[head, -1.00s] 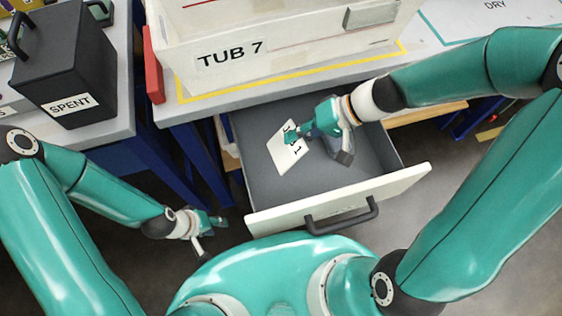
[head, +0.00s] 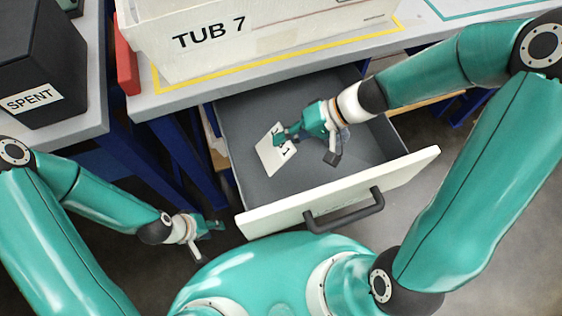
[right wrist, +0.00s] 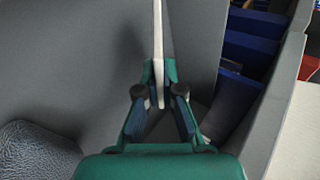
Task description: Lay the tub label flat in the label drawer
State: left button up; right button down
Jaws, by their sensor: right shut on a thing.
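The tub label (head: 270,160) is a thin white card with dark print. My right gripper (head: 283,137) is shut on its edge, inside the outline of the label drawer (head: 236,120). The right wrist view shows the label (right wrist: 158,30) edge-on between the fingertips (right wrist: 158,80). I cannot tell whether the card touches the drawer floor. The drawer is pulled open, with a grey interior, a white front and a dark handle. My left gripper (head: 214,227) is low, left of the drawer and apart from it; its jaw opening is not clear.
A white tub marked TUB 7 (head: 255,45) stands on the bench behind the drawer, within a yellow outline. A black SPENT box (head: 45,55) stands at left, near a red block (head: 126,65). A dark textured lump (right wrist: 35,150) shows in the right wrist view.

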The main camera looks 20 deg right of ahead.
jog(key=shift+f+b, duration=0.75)
jog(key=shift+f, duration=0.4)
pick_arm(q)
notch_tip(320, 180, down, 3)
jog(key=shift+r, duration=0.2)
pick_arm(e)
jog(key=c, duration=1.5)
grip_release()
jog(key=shift+r, duration=0.15)
pick_arm(q)
jog(key=shift+r+p, duration=2.2)
jog(key=shift+p, duration=0.05)
pick_arm(e)
jog(key=shift+v, duration=3.95)
